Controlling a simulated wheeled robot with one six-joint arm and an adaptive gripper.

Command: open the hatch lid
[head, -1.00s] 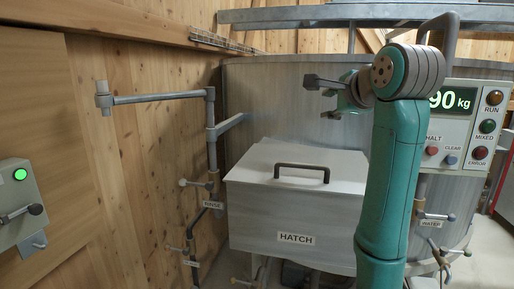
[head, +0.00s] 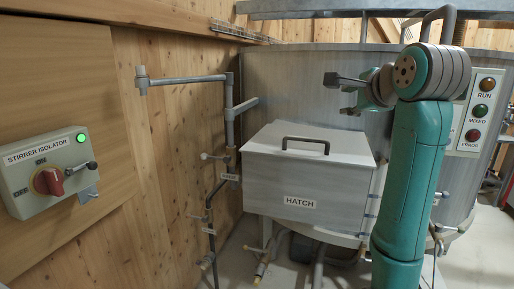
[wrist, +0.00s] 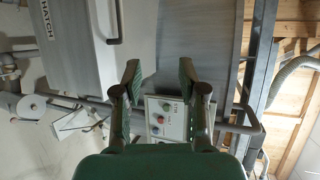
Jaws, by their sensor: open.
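The hatch (head: 300,190) is a grey box on the front of the round metal vessel, with a "HATCH" label on its front. Its lid (head: 345,147) is shut and carries a dark bar handle (head: 305,143) on top. My gripper (head: 335,95) is open and empty, above and to the right of the lid, apart from the handle. In the wrist view my gripper (wrist: 160,75) shows two spread fingers with nothing between them. The hatch lid (wrist: 130,70) lies at upper left there, turned sideways, with part of its handle (wrist: 112,25) in view.
A stirrer isolator box (head: 62,170) with a red knob and a lit green lamp is on the wooden wall at left. A pipe (head: 185,80) with a swing arm stands left of the hatch. A control panel (head: 482,112) is behind my arm at right.

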